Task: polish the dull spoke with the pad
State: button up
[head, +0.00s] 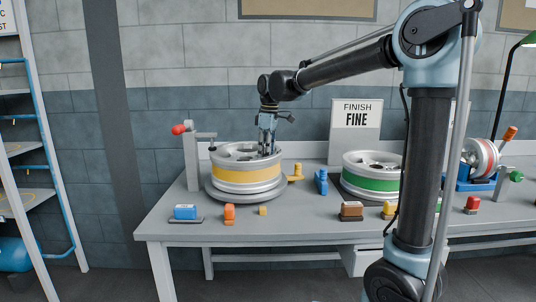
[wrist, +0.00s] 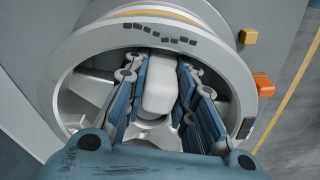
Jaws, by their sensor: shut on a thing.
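My gripper (head: 268,150) points down into the yellow-banded wheel (head: 246,174), which lies flat on a round base at the table's left. In the wrist view the gripper (wrist: 162,100) is shut on a pale, rounded block that looks like the pad (wrist: 159,84), held between its blue fingers. The pad is inside the wheel's rim (wrist: 235,70), over its spokes. A grey spoke (wrist: 97,90) shows left of the fingers. The fingers hide much of the wheel's middle. I cannot tell which spoke is dull, or whether the pad touches one.
A green-banded wheel (head: 370,184) lies to the right, partly behind my arm. A crank stand (head: 191,160) is close left of the yellow-banded wheel. Small blue (head: 185,212), orange (head: 229,214) and brown (head: 351,210) blocks sit along the front. A "FINISH FINE" sign (head: 356,132) stands behind.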

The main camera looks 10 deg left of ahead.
jog(key=shift+d, duration=0.45)
jog(key=shift+a, duration=0.1)
jog(key=shift+a, duration=0.45)
jog(key=shift+d, duration=0.55)
